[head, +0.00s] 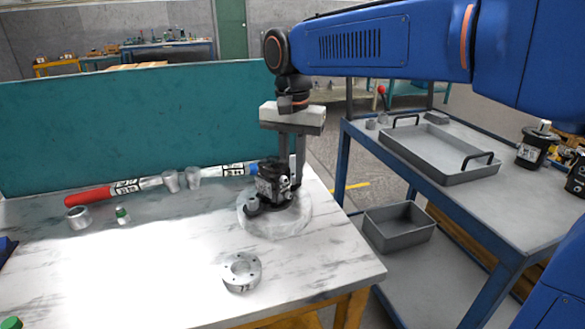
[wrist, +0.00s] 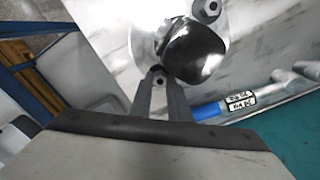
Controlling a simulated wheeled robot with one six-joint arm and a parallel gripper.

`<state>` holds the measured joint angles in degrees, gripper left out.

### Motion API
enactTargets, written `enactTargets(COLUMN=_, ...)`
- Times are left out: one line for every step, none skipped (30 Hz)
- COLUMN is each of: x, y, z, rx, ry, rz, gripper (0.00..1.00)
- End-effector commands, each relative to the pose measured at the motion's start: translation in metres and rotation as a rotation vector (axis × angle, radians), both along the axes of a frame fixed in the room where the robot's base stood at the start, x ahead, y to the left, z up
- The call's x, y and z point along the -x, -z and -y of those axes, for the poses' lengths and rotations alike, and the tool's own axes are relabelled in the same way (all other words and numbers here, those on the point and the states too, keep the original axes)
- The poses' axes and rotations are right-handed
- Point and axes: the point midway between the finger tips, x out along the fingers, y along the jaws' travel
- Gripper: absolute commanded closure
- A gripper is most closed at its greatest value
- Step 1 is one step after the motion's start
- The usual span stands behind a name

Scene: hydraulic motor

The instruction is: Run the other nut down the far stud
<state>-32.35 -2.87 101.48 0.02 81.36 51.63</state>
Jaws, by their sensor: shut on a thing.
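The black hydraulic motor (head: 270,184) stands upright on a round pale plate (head: 265,224) near the right end of the bench. In the wrist view the motor's dark, shiny body (wrist: 194,52) is just beyond my fingertips. My gripper (head: 292,170) points down at the motor's far side. In the wrist view my gripper (wrist: 160,78) is shut on a small grey nut (wrist: 159,81) at the motor's edge. The far stud is hidden, so I cannot tell how far the nut is on it. Another nut (wrist: 207,8) sits on the opposite side of the motor.
A flanged ring (head: 242,272) lies in front of the plate. A teal panel (head: 130,130) backs the bench. A blue cart with a tray (head: 440,178) is right.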

Motion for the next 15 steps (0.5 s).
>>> enactTargets(x=0.0, y=0.0002, z=0.0, rx=0.0, ry=0.027, rz=0.0, gripper=1.0)
enactTargets(x=0.0, y=0.0003, z=0.0, rx=0.0, ry=0.051, rz=0.0, gripper=1.0)
enactTargets(x=0.0, y=0.0003, z=0.0, rx=0.0, ry=0.09, rz=0.0, gripper=1.0)
enactTargets(x=0.0, y=0.0004, z=0.0, rx=0.0, ry=0.12, rz=0.0, gripper=1.0)
enactTargets(x=0.0, y=0.0005, z=0.0, rx=0.0, ry=0.151, rz=0.0, gripper=1.0)
enactTargets(x=0.0, y=0.0006, z=0.0, rx=0.0, ry=0.192, rz=0.0, gripper=1.0)
enactTargets(x=0.0, y=0.0007, z=0.0, rx=0.0, ry=0.223, rz=0.0, gripper=1.0)
enactTargets(x=0.0, y=0.0007, z=0.0, rx=0.0, ry=0.253, rz=0.0, gripper=1.0)
enactTargets(x=0.0, y=0.0008, z=0.0, rx=0.0, ry=0.293, rz=0.0, gripper=1.0)
enactTargets(x=0.0, y=0.0009, z=0.0, rx=0.0, ry=0.323, rz=0.0, gripper=1.0)
enactTargets(x=0.0, y=0.001, z=0.0, rx=0.0, ry=0.352, rz=0.0, gripper=1.0)
enactTargets(x=0.0, y=0.0011, z=0.0, rx=0.0, ry=0.387, rz=0.0, gripper=1.0)
enactTargets(x=0.0, y=0.0011, z=0.0, rx=0.0, ry=0.411, rz=0.0, gripper=1.0)
enactTargets(x=0.0, y=0.0012, z=0.0, rx=0.0, ry=0.432, rz=0.0, gripper=1.0)
enactTargets(x=0.0, y=0.0012, z=0.0, rx=0.0, ry=0.453, rz=0.0, gripper=1.0)
